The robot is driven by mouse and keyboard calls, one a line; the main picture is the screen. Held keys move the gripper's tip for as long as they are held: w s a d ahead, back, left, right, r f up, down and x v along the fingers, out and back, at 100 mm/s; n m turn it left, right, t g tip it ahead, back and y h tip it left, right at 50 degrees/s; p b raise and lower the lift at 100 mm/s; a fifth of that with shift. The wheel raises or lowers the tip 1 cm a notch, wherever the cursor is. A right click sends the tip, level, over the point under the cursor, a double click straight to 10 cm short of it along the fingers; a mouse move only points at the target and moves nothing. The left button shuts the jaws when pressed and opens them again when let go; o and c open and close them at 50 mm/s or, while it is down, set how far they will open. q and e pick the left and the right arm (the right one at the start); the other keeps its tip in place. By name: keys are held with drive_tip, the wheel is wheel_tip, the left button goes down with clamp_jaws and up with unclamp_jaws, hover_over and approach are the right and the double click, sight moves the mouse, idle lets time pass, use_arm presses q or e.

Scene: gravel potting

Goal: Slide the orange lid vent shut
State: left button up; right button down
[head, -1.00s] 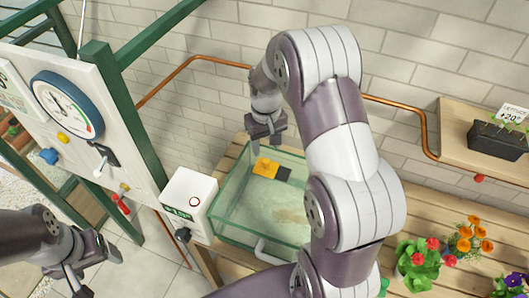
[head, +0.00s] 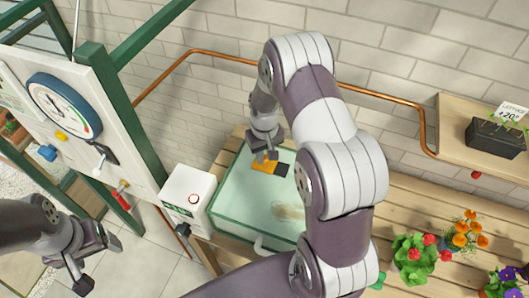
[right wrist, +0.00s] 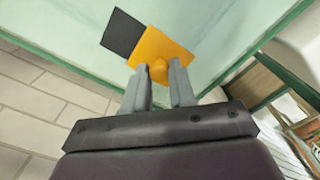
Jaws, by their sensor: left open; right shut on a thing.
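The orange lid vent (head: 263,167) lies on the glass lid of a clear tank (head: 240,209), near its back edge. A dark square (head: 281,170) shows right beside the orange plate; in the right wrist view the dark square (right wrist: 122,35) is left of the orange vent (right wrist: 165,48). My right gripper (head: 266,157) is down at the vent. In the right wrist view its two fingers (right wrist: 159,76) are closed on the vent's small orange knob (right wrist: 158,70). My left gripper (head: 98,266) is open and empty, low at the left, away from the tank.
A white box (head: 187,196) with a red-ringed button stands left of the tank. A panel with a round gauge (head: 64,106) and valves is further left. Potted flowers (head: 415,258) stand on the wooden bench at the right. My right arm hides part of the tank.

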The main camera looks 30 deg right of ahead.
sight(280, 168)
drive_tip(key=s+d, duration=0.3)
drive_tip(key=shift+s+r, duration=0.1)
drive_tip(key=shift+s, duration=0.1)
drive_tip(key=c, duration=1.2)
unclamp_jaws()
drive_tip(key=shift+s, duration=0.1)
drive_tip(key=shift+o, duration=1.4)
drive_tip(key=shift+s+d, duration=0.1)
drive_tip(key=shift+s, duration=0.05)
drive_tip(key=shift+w+r, duration=0.2)
drive_tip(key=shift+r, duration=0.2)
wheel_tip(280, 168, up, 12)
drive_tip(key=b, duration=0.3)
drive_tip(key=shift+s, duration=0.2)
